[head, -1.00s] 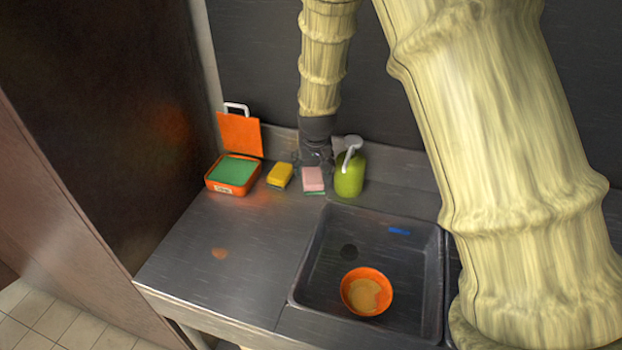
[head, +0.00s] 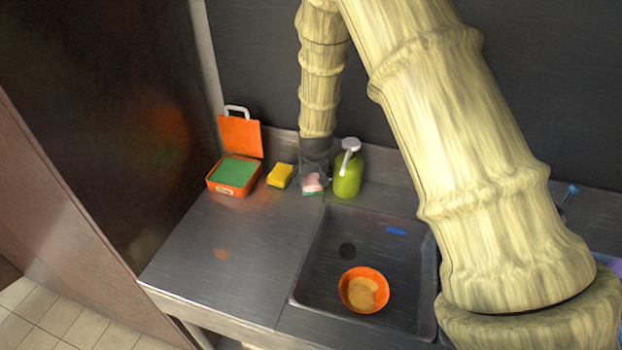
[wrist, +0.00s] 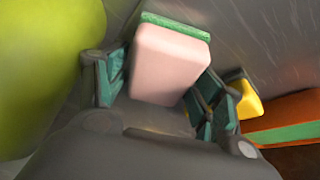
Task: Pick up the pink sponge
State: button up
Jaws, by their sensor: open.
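The pink sponge (head: 312,183) has a green scrub layer and sits on the steel counter, between the yellow sponge and the green soap bottle. My gripper (head: 314,180) is at the sponge and partly covers it in the head view. In the wrist view the pink sponge (wrist: 170,65) lies between the two open fingers of my gripper (wrist: 160,88). The left finger is close to its side; I cannot tell whether either finger touches it.
A green soap bottle (head: 348,176) stands close on the right. A yellow sponge (head: 280,175) and an orange box (head: 233,188) with a raised lid are on the left. The sink (head: 325,265) in front holds an orange bowl (head: 363,290). The counter's left front is clear.

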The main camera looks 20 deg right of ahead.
aim_at(312, 176)
jog(key=shift+w+f, duration=0.1)
jog(key=shift+f, duration=0.1)
jog(key=c, duration=0.7)
jog(key=shift+r+b, duration=0.95)
jog(key=shift+r, duration=0.8)
jog(key=s+a+r+b, duration=0.1)
jog(key=s+b, duration=0.4)
jog(key=s, duration=1.1)
jog(key=shift+r, duration=0.25)
